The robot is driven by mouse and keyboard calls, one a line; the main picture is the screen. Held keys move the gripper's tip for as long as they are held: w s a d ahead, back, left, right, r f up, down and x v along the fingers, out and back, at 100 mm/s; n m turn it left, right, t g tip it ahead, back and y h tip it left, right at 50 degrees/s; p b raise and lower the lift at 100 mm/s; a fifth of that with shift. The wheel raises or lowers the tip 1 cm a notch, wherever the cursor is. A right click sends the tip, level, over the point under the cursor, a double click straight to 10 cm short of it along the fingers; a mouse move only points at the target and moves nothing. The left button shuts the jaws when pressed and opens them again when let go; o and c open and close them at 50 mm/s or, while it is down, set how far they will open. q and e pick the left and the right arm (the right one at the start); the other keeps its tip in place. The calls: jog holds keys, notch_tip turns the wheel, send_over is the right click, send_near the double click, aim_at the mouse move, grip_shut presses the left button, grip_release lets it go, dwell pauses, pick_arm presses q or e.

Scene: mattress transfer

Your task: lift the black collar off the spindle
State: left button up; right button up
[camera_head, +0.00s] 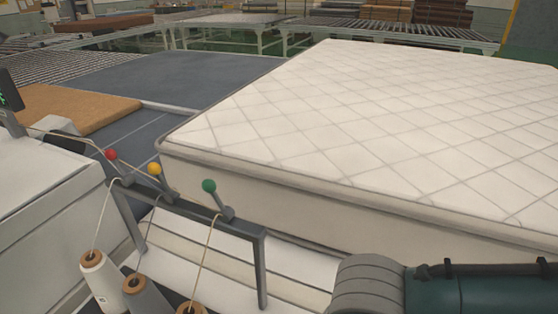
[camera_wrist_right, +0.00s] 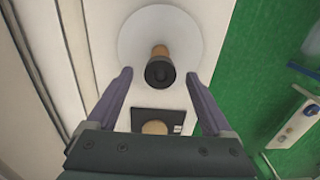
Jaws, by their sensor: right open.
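In the right wrist view, the black collar (camera_wrist_right: 160,73) sits around the near end of a tan wooden spindle (camera_wrist_right: 160,51). The spindle stands in front of a round white disc (camera_wrist_right: 135,38). My right gripper (camera_wrist_right: 158,76) is open, with one purple-grey finger on each side of the collar and a gap on both sides. I cannot tell how deep the fingertips are relative to the collar. In the head view only part of my right arm shows, at the lower right; the collar and spindle are not visible there. My left gripper is in neither view.
A black square plate with a tan round piece (camera_wrist_right: 154,127) lies between the fingers. Green floor (camera_wrist_right: 245,80) is at the right. In the head view, a large white mattress (camera_head: 370,130) fills the right, and a thread rail (camera_head: 190,208) with thread cones (camera_head: 100,280) stands lower left.

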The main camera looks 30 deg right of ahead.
jog(key=shift+f, duration=0.55)
grip_shut()
